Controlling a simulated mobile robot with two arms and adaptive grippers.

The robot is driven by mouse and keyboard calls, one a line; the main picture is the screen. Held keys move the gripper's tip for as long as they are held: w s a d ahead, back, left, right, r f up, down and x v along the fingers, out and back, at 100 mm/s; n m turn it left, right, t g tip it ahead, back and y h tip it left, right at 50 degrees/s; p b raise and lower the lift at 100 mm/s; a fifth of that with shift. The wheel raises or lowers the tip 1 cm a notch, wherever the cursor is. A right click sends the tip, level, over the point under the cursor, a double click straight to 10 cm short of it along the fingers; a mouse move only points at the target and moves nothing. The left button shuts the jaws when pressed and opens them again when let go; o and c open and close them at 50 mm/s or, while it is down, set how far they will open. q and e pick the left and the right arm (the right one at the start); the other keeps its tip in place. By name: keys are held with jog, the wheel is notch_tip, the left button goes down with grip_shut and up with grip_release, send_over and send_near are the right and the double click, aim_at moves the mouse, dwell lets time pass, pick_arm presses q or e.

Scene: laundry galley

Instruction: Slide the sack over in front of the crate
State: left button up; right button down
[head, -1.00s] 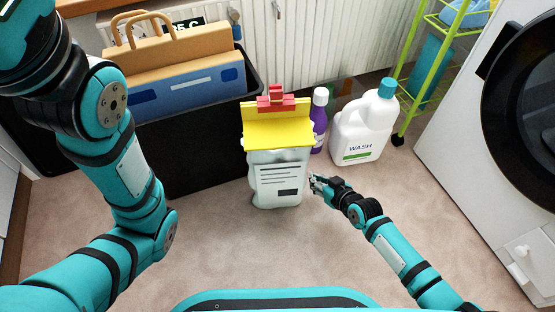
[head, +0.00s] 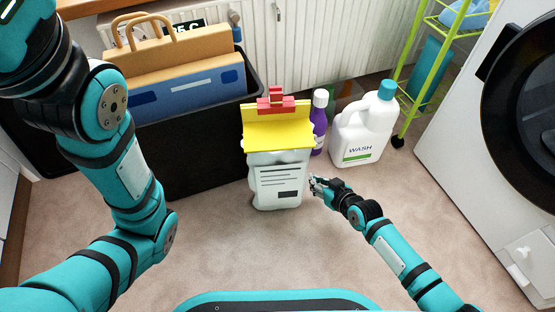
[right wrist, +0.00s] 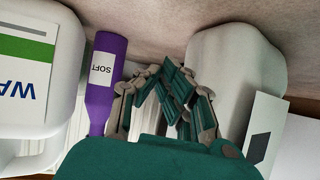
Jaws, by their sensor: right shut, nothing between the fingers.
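The sack (head: 279,180) is white with a printed label, a yellow folded top and a red clip. It stands upright on the floor just right of the black crate (head: 205,150), near the crate's right front corner. My right gripper (head: 314,184) is shut and empty, low at the sack's right side. In the right wrist view the shut fingers (right wrist: 165,90) are close to the white sack (right wrist: 235,75); I cannot tell whether they touch it. My left arm comes in at the left, but its gripper is out of view.
The crate holds a tan bag (head: 170,55) and a blue box (head: 190,92). Behind the gripper stand a purple bottle (head: 319,115) and a white WASH jug (head: 360,135). A green rack (head: 412,100) and a washer (head: 500,160) are at the right. Floor before the crate is clear.

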jog(key=shift+a, duration=0.15)
jog(key=shift+s+a+p, duration=0.15)
jog(key=shift+a+p, duration=0.3)
jog(key=shift+a, duration=0.05)
jog(key=shift+s+a+p, duration=0.15)
jog(key=shift+a+p, duration=0.25)
jog(key=shift+a, duration=0.45)
jog(key=shift+s+a+p, duration=0.15)
jog(key=shift+a+p, duration=0.2)
jog(key=shift+a, duration=0.6)
